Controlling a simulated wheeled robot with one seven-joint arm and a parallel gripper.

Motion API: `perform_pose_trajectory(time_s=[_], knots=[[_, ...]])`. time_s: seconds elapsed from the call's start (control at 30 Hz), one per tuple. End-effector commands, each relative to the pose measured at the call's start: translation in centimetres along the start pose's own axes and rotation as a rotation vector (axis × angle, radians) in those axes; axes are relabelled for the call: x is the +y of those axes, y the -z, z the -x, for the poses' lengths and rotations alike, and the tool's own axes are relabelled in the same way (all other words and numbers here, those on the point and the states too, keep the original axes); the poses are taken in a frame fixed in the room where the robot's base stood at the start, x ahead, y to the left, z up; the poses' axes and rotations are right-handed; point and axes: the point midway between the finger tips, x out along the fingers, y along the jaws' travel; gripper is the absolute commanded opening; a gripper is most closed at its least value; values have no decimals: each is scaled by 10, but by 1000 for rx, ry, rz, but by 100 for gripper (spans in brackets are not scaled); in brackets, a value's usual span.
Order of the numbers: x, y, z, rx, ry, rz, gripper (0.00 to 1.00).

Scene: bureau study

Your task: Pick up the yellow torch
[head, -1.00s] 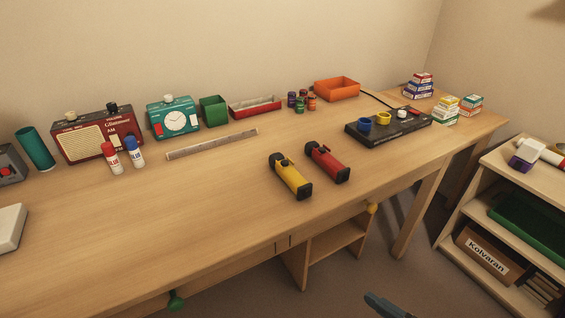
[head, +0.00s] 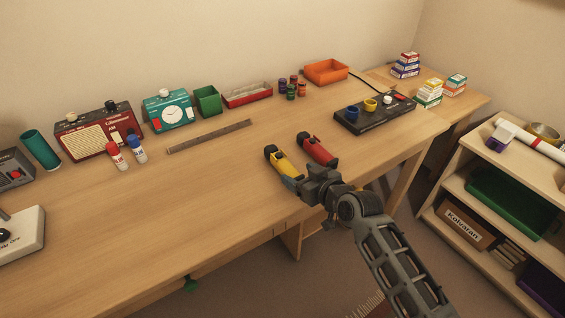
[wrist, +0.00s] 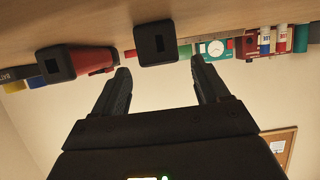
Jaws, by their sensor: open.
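The yellow torch (head: 283,164) lies on the desk with black ends, left of the red torch (head: 317,150). My gripper (head: 293,182) is at its near end, and my wrist hides that end in the head view. In the wrist view, which is upside down, a black square end (wrist: 155,43), apparently the yellow torch's, faces me. It shows between and beyond the two spread fingers of my gripper (wrist: 160,75). The red torch (wrist: 92,60) lies just outside the left finger. The gripper is open and empty; I cannot tell whether a finger touches either torch.
A ruler-like strip (head: 210,136) lies behind the torches. A black panel with coloured rings (head: 374,115) is to the right. Radio (head: 95,133), clock (head: 168,111) and trays line the wall. The front left of the desk (head: 170,220) is clear. A shelf unit (head: 470,160) stands at right.

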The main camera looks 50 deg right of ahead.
Motion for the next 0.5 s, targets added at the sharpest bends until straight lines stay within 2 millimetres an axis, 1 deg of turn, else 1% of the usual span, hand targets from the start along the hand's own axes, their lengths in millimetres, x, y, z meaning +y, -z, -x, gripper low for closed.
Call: perform_pose_trajectory(time_s=[0.03,0.23,0.37,0.5], knots=[[0,1,-6,1,0,-1,74],[-1,3,-26,1,0,-1,74],[-2,5,-45,2,0,-1,74],[-2,3,-61,1,-1,-1,74]])
